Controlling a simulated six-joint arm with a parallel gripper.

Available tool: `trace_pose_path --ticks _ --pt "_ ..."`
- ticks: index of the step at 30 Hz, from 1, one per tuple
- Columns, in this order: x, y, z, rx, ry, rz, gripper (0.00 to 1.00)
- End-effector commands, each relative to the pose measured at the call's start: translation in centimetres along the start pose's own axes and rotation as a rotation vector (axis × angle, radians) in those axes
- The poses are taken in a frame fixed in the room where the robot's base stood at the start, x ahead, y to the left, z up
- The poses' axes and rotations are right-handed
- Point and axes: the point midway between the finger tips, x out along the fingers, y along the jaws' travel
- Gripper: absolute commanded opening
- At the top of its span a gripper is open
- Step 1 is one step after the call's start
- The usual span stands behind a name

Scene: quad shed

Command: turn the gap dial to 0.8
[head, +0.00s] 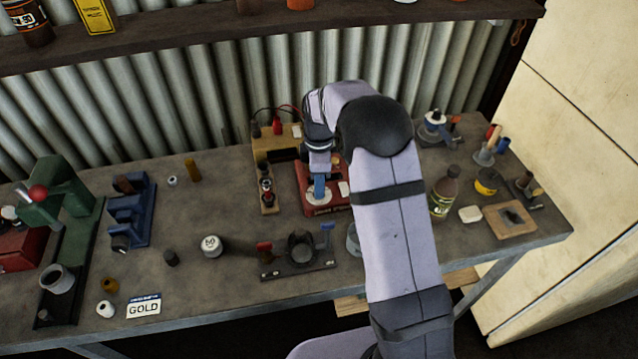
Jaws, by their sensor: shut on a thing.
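A red box (309,203) stands on the bench near the back middle, with a round pale dial (320,198) on its top. My gripper (319,187) points down over this dial. Its blue fingers are shut on the dial's knob, which they hide. The dial's marks and pointer are too small to read, so its setting cannot be told.
A wooden board (265,168) with terminals stands left of the red box. A dark fixture with a cup (300,248) lies in front. A shelf (200,30) runs above the back. The bench's front left middle has free room.

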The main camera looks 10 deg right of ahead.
Motion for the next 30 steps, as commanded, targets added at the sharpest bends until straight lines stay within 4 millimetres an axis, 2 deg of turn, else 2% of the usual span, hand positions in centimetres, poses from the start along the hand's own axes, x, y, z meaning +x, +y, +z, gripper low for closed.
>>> trace_pose_path --ticks 11,30 --pt "-0.04 -0.01 -0.01 0.114 0.0 -0.001 0.0" --pt "-0.08 -0.01 -0.02 0.681 0.0 0.0 0.0"
